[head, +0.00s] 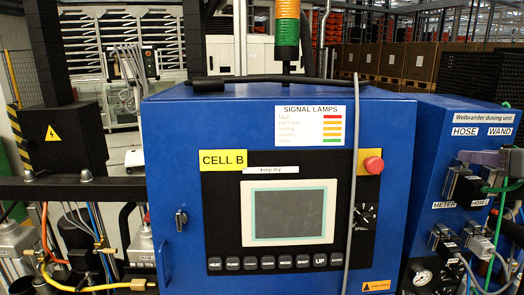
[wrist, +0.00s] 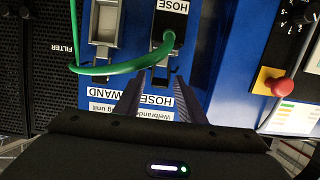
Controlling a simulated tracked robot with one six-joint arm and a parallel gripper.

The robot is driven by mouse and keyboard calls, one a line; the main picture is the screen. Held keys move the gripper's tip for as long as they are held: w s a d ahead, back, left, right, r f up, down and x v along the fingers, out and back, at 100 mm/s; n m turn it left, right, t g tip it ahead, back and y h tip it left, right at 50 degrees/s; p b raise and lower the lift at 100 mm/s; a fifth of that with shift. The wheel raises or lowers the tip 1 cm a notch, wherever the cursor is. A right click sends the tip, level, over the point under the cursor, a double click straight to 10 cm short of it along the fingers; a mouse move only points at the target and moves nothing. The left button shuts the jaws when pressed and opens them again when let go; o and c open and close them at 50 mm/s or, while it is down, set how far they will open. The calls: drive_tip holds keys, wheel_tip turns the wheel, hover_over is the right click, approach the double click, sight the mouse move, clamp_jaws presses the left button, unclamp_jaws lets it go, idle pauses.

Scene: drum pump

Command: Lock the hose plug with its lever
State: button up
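The hose plug (wrist: 166,55) is a dark block with a green hose (wrist: 120,68) running into it, in the wrist view. It sits in the socket beside the HOSE labels.
A WAND socket (wrist: 105,25) with a pale grey part lies left of the hose plug in the wrist view. A red stop button (wrist: 283,87) is at the right. In the head view the blue CELL B cabinet (head: 175,130) stands left of the dosing unit.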

drive_tip(key=c, duration=0.5)
drive_tip(key=shift+f, duration=0.1)
drive_tip(key=shift+s+f+t, duration=0.2)
drive_tip(key=shift+t, duration=0.5)
drive_tip(key=shift+f, duration=0.1)
drive_tip(key=shift+s+f+t, duration=0.15)
drive_tip(key=shift+f+t, duration=0.05)
drive_tip(key=shift+t, duration=0.6)
